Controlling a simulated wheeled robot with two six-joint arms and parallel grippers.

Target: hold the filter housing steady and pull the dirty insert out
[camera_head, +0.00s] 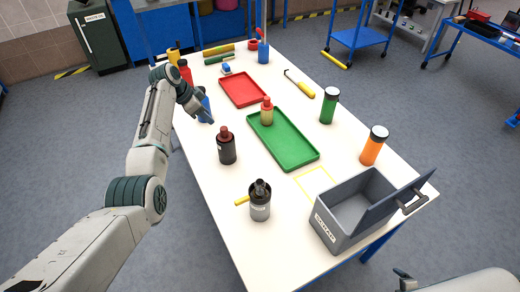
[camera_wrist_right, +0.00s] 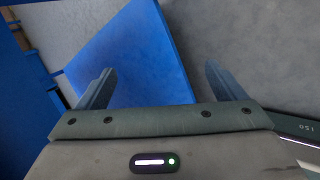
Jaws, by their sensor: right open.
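I cannot surely pick out the filter housing or its dirty insert. A grey canister with a black top (camera_head: 260,203) stands upright near the front of the white table, and a dark red-brown bottle (camera_head: 227,146) stands behind it. My left gripper (camera_head: 209,118) is over the table's left side, close to a blue bottle (camera_head: 203,105) it partly hides; its jaw state is unclear. My right gripper (camera_wrist_right: 158,82) is open and empty in the right wrist view, with a blue surface and grey floor beyond. Part of my right arm shows at the head view's bottom right corner.
A grey box with a tilted lid (camera_head: 341,222) stands at the table's front right. A green tray (camera_head: 300,160) holds a red-capped bottle (camera_head: 267,111); a red tray (camera_head: 243,90) lies behind. Green (camera_head: 329,106) and orange (camera_head: 373,146) jars stand along the right.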

